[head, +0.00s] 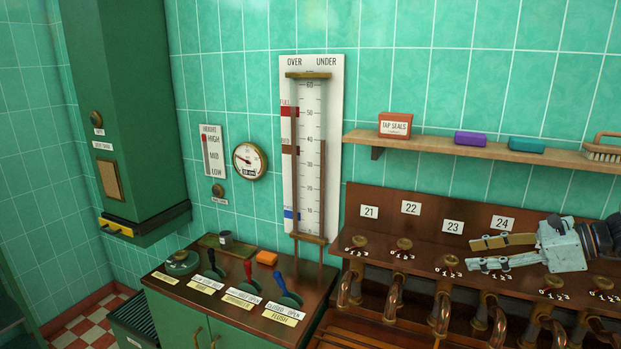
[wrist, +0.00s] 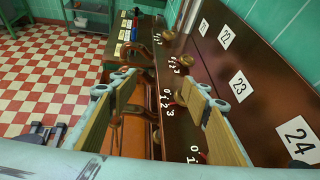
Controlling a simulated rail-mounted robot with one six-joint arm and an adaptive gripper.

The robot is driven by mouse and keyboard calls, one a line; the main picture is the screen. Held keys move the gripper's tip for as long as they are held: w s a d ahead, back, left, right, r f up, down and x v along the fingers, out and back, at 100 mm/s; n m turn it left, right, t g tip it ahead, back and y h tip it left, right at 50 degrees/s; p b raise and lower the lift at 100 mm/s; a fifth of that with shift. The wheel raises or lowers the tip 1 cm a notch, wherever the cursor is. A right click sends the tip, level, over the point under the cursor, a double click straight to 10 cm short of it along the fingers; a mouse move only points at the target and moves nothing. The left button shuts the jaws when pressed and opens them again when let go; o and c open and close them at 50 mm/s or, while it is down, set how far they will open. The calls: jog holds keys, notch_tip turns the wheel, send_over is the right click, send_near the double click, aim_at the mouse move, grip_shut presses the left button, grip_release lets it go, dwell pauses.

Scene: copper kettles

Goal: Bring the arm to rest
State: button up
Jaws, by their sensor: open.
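My gripper (head: 484,254) is at the right in the head view, in front of the wooden tap panel (head: 390,212), near the labels 23 (head: 453,227) and 24 (head: 502,223). Its jaws point left and are spread apart with nothing between them. In the wrist view the two wood-coloured fingers (wrist: 158,118) stand wide apart. A tap dial marked 0 to 3 shows between them. Whether a finger touches a tap knob, I cannot tell.
Copper pipes (head: 440,310) hang below the panel. A shelf (head: 430,145) above holds a tap seals box (head: 394,125), purple and teal blocks and a brush. A green cabinet (head: 215,325) with coloured levers stands left. A tall gauge board (head: 308,150) is on the tiled wall.

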jog(key=s+a+r+n+g+h+b, duration=0.25)
jog(key=s+a+r+n, duration=0.3)
jog(key=s+a, duration=0.55)
jog(key=s+a+r+n+g+h+b, duration=0.1)
jog(key=s+a+r+n+g, duration=0.4)
jog(key=s+a, duration=0.55)
jog(key=s+a+n+t+h+b, duration=0.2)
jog(key=s+n, duration=0.4)
jog(key=s, duration=0.6)
jog(key=s+a+f+n+t+h+b, duration=0.1)
jog(key=s+a+n+t+h+b, duration=0.1)
jog(key=s+n+h, duration=0.2)
jog(key=shift+s+a+n, duration=0.2)
jog(key=shift+s+n, duration=1.45)
jog(key=shift+s, duration=2.35)
jog(key=shift+f+h, duration=0.1)
jog(key=shift+h, duration=0.15)
jog(key=shift+r, duration=0.25)
jog(key=shift+d, duration=0.1)
